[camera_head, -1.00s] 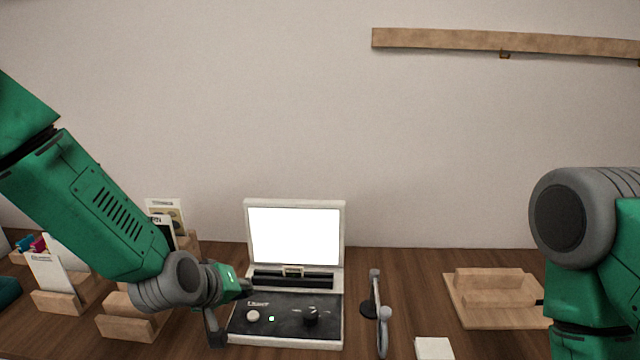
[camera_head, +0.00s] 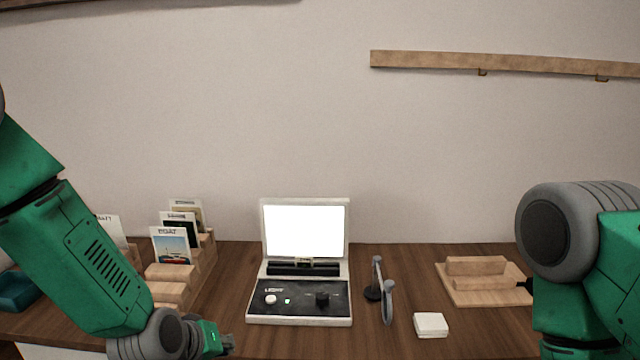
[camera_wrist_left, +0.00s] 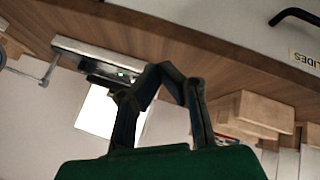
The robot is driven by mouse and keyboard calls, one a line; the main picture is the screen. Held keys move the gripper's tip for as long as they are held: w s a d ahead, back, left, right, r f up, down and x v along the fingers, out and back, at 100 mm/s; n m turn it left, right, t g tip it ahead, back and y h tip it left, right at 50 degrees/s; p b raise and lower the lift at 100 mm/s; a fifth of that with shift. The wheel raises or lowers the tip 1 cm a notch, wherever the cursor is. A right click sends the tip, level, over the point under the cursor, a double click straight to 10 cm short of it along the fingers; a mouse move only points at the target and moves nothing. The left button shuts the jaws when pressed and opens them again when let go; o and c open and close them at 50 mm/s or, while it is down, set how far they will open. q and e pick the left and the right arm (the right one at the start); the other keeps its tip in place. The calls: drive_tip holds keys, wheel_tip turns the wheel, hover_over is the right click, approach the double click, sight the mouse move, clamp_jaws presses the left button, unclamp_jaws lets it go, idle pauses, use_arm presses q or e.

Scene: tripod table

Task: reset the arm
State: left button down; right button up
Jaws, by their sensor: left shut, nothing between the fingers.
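My left arm comes in from the left in the head view, and my left gripper (camera_head: 228,343) is low in the picture, in front of the table's front edge. It also shows in the left wrist view (camera_wrist_left: 168,72), where its fingers are shut with nothing between them. It is apart from the light box (camera_head: 300,301), which has a lit white screen and a dark panel with knobs.
Wooden card holders (camera_head: 168,291) with several cards stand at the left, partly behind my left arm. A grey stand (camera_head: 387,302), a white block (camera_head: 430,325) and a wooden block on a board (camera_head: 478,266) are to the right. A wooden rail (camera_head: 500,61) is on the wall.

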use_arm(q)
drive_tip(key=s+a+f+m+g+y, duration=0.1)
drive_tip(key=s+f, duration=0.4)
drive_tip(key=s, duration=0.5)
drive_tip(key=s+a+f+m+g, duration=0.2)
drive_tip(key=s+a+f, duration=0.3)
drive_tip(key=s, duration=0.6)
drive_tip(key=s+a+f+m+g+y, duration=0.1)
drive_tip(key=s+a+f+g, duration=0.2)
drive_tip(key=s, duration=0.8)
wheel_tip(320, 180, down, 2)
drive_tip(key=shift+s+a+f+m+g+y, duration=0.15)
drive_tip(key=shift+s+a+m+g+y, duration=0.2)
drive_tip(key=shift+a, duration=0.5)
use_arm(e)
drive_tip(key=shift+s+a+r, duration=0.1)
drive_tip(key=shift+a, duration=0.15)
use_arm(q)
drive_tip(key=shift+w, duration=0.1)
drive_tip(key=shift+w, duration=0.15)
